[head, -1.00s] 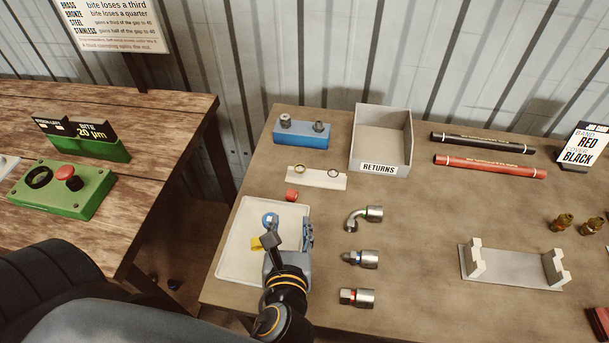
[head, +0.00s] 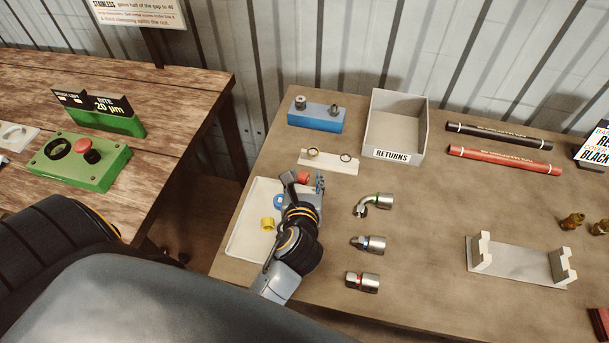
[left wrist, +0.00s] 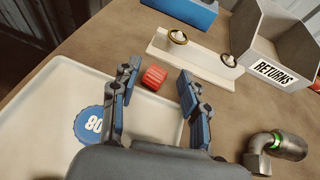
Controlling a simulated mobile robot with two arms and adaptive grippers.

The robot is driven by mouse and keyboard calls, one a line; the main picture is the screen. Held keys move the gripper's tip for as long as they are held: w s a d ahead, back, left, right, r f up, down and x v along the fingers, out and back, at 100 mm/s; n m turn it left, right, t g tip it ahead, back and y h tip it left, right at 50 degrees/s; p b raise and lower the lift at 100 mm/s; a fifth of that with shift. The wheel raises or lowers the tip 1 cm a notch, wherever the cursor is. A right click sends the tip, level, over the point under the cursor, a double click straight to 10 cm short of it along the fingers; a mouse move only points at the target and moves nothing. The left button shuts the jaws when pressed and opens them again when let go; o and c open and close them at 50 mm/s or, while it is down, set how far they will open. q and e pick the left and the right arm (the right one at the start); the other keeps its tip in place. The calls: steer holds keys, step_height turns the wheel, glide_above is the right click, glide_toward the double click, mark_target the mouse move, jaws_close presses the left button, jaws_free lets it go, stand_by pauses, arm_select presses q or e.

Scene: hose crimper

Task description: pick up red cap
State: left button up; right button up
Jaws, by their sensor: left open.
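The red cap (left wrist: 154,78) lies at the far edge of the white tray, between the open fingers of my left gripper (left wrist: 157,84) in the left wrist view. The fingers are on either side of it and I see gaps between them and the cap. In the head view the red cap (head: 303,177) shows just past the gripper (head: 305,182), partly hidden by it. A blue cap (left wrist: 89,124) marked 80 lies on the tray (left wrist: 60,85), left of the gripper. A yellow cap (head: 267,224) lies nearer on the tray. My right gripper does not show.
A white strip with rings (head: 326,166) and a blue block (head: 317,121) stand beyond the cap. The grey returns bin (head: 392,157) is at the back. A grey cradle (head: 520,264) is further right.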

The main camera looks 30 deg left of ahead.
arm_select(q)
steer(key=shift+x, duration=1.05)
steer(key=shift+s, duration=0.1)
steer(key=shift+c, duration=0.5)
steer(key=c, duration=0.6)
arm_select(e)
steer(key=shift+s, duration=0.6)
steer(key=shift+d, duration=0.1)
arm_select(q)
steer(key=shift+r, duration=0.1)
steer(key=shift+c, duration=0.2)
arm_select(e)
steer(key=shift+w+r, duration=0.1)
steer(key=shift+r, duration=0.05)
